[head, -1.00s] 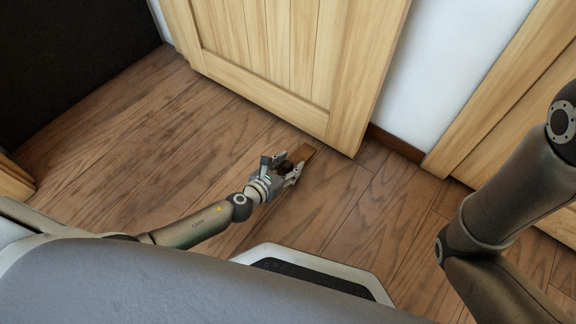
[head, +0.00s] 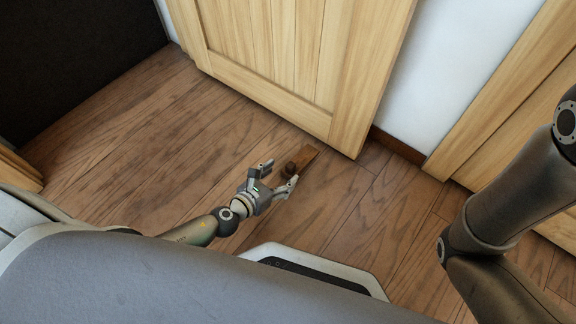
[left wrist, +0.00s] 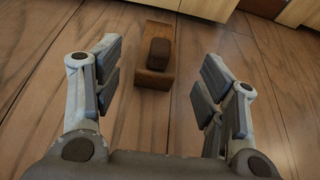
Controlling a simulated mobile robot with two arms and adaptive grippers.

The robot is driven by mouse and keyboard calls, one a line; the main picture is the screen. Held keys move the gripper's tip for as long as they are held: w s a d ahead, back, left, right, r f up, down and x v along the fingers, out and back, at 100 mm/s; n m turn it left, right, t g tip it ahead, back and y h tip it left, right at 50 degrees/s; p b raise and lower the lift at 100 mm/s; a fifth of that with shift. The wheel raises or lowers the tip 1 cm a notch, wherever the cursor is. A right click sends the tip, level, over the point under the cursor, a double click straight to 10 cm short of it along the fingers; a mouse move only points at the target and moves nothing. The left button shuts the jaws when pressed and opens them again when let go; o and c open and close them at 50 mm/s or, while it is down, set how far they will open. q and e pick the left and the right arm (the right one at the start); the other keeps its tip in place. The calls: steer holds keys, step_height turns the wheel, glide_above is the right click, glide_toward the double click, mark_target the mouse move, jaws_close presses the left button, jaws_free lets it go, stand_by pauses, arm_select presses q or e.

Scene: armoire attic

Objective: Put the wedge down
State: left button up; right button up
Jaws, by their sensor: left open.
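The wedge (head: 307,154) is a small brown wooden piece with a darker block on its near end. It lies on the floor in front of the lower edge of the wooden door. In the left wrist view the wedge (left wrist: 166,38) shows at the top middle, beyond the fingertips, with its dark block on top. My left gripper (head: 280,176) is open and empty, just short of the wedge, and its fingers (left wrist: 158,75) stand wide apart, not touching it. My right arm shows at the right, but its gripper is out of view.
The wooden door (head: 285,55) stands just behind the wedge. A white wall (head: 435,70) and a second wooden panel (head: 510,115) are to the right. A dark panel (head: 75,55) is at the far left. The plank floor (head: 150,150) left of the gripper is clear.

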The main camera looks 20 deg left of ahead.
arm_select(q)
steer(key=v, duration=0.5)
steer(key=shift+s+a+r, duration=0.1)
steer(key=shift+s, duration=0.2)
